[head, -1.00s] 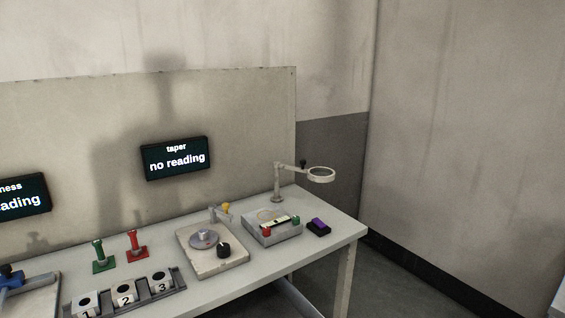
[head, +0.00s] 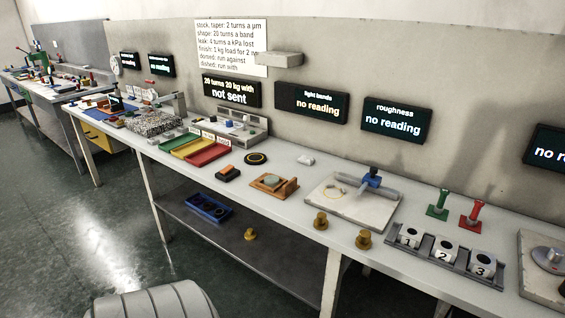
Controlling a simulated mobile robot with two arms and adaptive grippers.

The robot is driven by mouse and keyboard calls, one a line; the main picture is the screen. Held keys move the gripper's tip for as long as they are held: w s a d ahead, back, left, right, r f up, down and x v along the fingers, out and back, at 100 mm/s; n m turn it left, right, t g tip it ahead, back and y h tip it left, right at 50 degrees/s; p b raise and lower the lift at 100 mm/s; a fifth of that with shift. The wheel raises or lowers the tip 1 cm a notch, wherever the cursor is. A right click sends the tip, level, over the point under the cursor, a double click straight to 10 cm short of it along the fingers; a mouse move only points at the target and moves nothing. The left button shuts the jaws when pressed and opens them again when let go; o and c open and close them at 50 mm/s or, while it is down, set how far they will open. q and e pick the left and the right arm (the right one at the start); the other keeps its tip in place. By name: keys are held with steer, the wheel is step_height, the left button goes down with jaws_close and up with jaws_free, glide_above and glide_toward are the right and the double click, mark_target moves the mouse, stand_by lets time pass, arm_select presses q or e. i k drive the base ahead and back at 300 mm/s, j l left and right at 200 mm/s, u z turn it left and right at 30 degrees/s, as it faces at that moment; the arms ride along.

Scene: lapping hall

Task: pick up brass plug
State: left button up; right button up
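Two small brass-coloured plugs stand on the front part of the bench in the head view, one brass plug (head: 320,222) left of the other brass plug (head: 364,240). A third brass-coloured piece (head: 250,234) rests on the lower shelf, under the bench top. I cannot tell from looks which one the task means. Neither of my grippers shows in the head view.
The bench top (head: 285,178) is crowded. A stone plate (head: 340,212) with a blue-knobbed device lies behind the plugs. A numbered block rack (head: 425,258) stands to their right, a wooden fixture (head: 275,184) to their left. A blue tray (head: 207,207) sits on the lower shelf (head: 280,262).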

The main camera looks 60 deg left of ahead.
mark_target(320, 224)
steer(key=u, duration=1.5)
